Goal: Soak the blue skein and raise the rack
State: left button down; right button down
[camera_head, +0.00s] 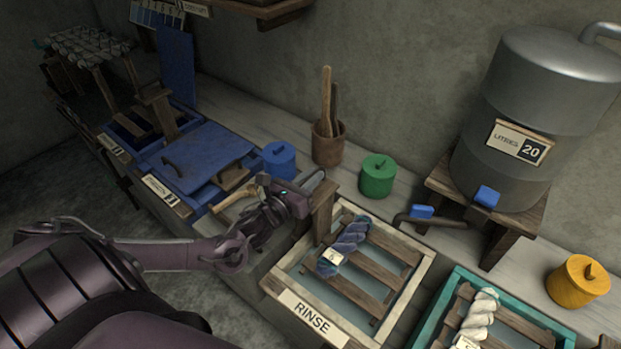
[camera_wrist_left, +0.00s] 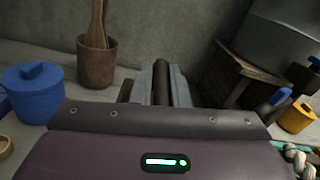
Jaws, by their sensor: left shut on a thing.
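The blue skein (camera_head: 344,247), with a pale tag, lies on the slatted wooden rack (camera_head: 362,264) in the tray labelled RINSE (camera_head: 413,268). Bluish water shows between the slats; I cannot tell how deep the skein sits. A wooden upright (camera_head: 323,212) stands at the tray's back left corner. My left gripper (camera_head: 313,183) is at the top of this upright, shut on a dark bar that looks like the rack's handle. In the left wrist view the bar (camera_wrist_left: 161,84) shows between the fingers. My right gripper is not in view.
A teal-framed tray (camera_head: 424,327) with a white skein (camera_head: 480,314) is to the right. Blue (camera_head: 279,163), green (camera_head: 377,178) and yellow (camera_head: 577,282) lidded pots and a tool pot (camera_head: 328,148) stand behind. A metal tank (camera_head: 530,110) stands at back right. A blue-lidded vat (camera_head: 196,157) is left.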

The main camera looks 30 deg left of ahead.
pick_arm(q)
jog(key=shift+w+r, duration=0.15)
jog(key=shift+r, duration=0.2)
jog(key=c, duration=1.7)
grip_release()
jog(key=shift+c, duration=0.2)
jog(key=shift+o, duration=1.4)
jog(key=shift+d, duration=0.1)
jog(key=shift+f, duration=0.1)
jog(key=shift+s+f, duration=0.1)
jog(key=shift+s, duration=0.5)
jog(key=s+b, duration=0.1)
jog(key=s, duration=0.5)
jog(key=shift+s+a, duration=0.3)
jog(key=shift+s, duration=0.1)
